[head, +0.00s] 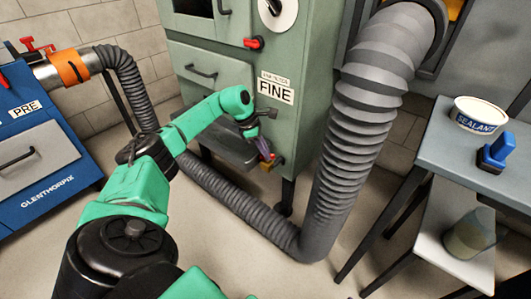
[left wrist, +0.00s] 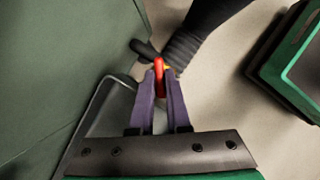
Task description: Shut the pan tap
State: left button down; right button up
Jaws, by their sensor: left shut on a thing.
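The pan tap's red handle (left wrist: 159,76) stands between the purple fingertips of my left gripper (left wrist: 160,88) in the left wrist view. The gripper is shut on it. In the head view my left gripper (head: 263,150) reaches down at the front of the green cabinet, at the right end of the grey pan (head: 222,146). A little of the tap (head: 270,165), red and brass-coloured, shows just below the fingers there. The rest of the tap is mostly hidden by the gripper. My right gripper is in neither view.
The green FINE cabinet (head: 211,62) stands behind. A thick grey duct (head: 352,130) curves to the floor right of the tap and runs on beneath my arm. A blue PRE unit (head: 45,170) stands left. A table (head: 455,150) at right holds a sealant tub (head: 480,115) and blue object (head: 495,152).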

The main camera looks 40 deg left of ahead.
pick_arm(q)
jog(key=shift+w+m+b, duration=0.1)
jog(key=shift+m+b, duration=0.25)
jog(key=shift+m, duration=0.55)
jog(key=m+g+b, duration=0.1)
jog(key=m, duration=0.1)
jog(key=shift+f+m+h+b, duration=0.1)
jog(key=shift+m+h+b, duration=0.2)
jog(key=shift+h, duration=0.1)
jog(key=shift+a+m+g+b, duration=0.1)
jog(key=shift+m+g+b, duration=0.95)
jog(key=shift+m, duration=0.65)
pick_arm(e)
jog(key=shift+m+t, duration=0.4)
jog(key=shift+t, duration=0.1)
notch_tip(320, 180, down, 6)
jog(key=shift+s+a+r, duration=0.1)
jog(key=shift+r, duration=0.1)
pick_arm(q)
jog(key=c, duration=1.2)
grip_release()
jog(key=shift+o, duration=0.2)
